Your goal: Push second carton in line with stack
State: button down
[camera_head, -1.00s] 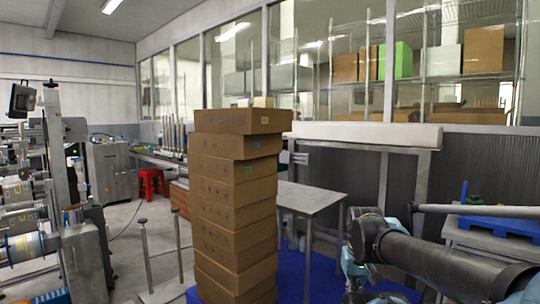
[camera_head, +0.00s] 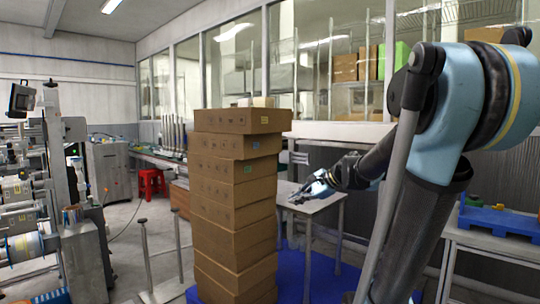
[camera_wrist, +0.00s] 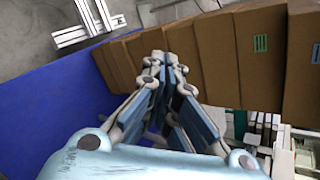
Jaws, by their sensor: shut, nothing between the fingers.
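A tall stack of brown cartons stands left of centre in the head view. The second carton from the top (camera_head: 236,145) bears a teal label and sits slightly askew under the top carton (camera_head: 240,121), which juts out to the right. The third carton (camera_head: 230,168) has a green label. My gripper (camera_head: 295,199) is shut and empty, right of the stack and below the second carton's level in the picture. In the wrist view the stack lies sideways, and my gripper (camera_wrist: 163,60) points toward its lower cartons; contact cannot be told. The green-labelled carton (camera_wrist: 240,55) shows at the right.
A blue base (camera_head: 293,290) lies under the stack; it also fills the left of the wrist view (camera_wrist: 50,120). A grey table (camera_head: 315,202) stands behind my gripper. A machine (camera_head: 82,235) is at the left, with floor between it and the stack.

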jog(key=w+a+r+m+t+y, duration=0.25)
jog(key=w+r+m, duration=0.35)
jog(key=w, duration=0.4)
jog(key=m+t+y, duration=0.2)
jog(key=m+y, duration=0.1)
jog(key=m, duration=0.3)
send_near(264, 151)
jog(key=x, duration=0.7)
jog(key=shift+r, duration=0.15)
jog(key=x, duration=0.3)
jog(key=shift+w+a, duration=0.15)
jog(key=shift+a, duration=0.05)
